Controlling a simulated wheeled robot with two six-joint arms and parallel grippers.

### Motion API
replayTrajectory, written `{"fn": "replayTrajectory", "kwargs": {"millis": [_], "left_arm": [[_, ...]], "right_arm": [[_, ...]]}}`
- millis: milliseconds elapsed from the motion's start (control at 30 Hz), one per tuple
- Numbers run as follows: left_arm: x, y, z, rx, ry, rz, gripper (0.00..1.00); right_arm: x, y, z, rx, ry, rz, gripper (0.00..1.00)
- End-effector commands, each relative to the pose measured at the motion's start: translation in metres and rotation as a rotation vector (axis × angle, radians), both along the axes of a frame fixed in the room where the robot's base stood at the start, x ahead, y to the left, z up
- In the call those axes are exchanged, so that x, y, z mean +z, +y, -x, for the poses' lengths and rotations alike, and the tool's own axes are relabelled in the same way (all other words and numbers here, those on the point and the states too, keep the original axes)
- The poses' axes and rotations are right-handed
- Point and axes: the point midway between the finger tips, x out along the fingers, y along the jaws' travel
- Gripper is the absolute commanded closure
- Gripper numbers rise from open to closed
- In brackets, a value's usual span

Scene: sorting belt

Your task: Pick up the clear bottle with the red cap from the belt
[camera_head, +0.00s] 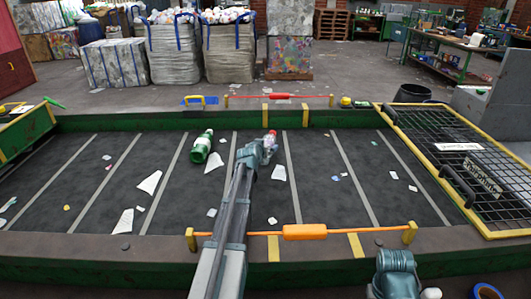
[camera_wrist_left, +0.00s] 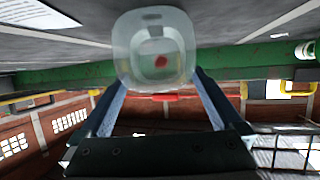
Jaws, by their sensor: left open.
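The clear bottle with the red cap (camera_head: 271,141) is at the far half of the belt (camera_head: 320,190), right at the end of my left arm. My left gripper (camera_head: 262,150) is open beside it and partly hides it. In the left wrist view the clear bottle (camera_wrist_left: 153,45) shows its base to the camera, with a red spot seen through it. The fingers of my left gripper (camera_wrist_left: 157,82) are spread, one toward each side of the bottle. Whether they touch it I cannot tell. My right gripper does not show.
A green bottle (camera_head: 201,147) lies to the left on the belt. White scraps (camera_head: 149,182) are scattered about. An orange-handled bar (camera_head: 305,232) spans the near edge, and a red-handled one (camera_head: 281,96) the far edge. A yellow-framed mesh grate (camera_head: 470,165) covers the right end.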

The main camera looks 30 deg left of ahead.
Motion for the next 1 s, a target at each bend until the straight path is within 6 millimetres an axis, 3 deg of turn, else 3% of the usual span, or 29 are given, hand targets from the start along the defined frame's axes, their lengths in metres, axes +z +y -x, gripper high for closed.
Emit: {"fn": "replayTrajectory", "kwargs": {"millis": [100,500,767,1000], "left_arm": [[0.001,0.000,0.001,0.000,0.000,0.000,0.04],[0.001,0.000,0.001,0.000,0.000,0.001,0.76],[0.001,0.000,0.001,0.000,0.000,0.001,0.77],[0.015,0.000,0.001,0.000,0.000,0.001,0.77]], "right_arm": [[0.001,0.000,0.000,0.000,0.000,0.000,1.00],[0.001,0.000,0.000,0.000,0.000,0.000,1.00],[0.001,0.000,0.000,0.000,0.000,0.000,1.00],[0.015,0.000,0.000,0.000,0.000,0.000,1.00]]}}
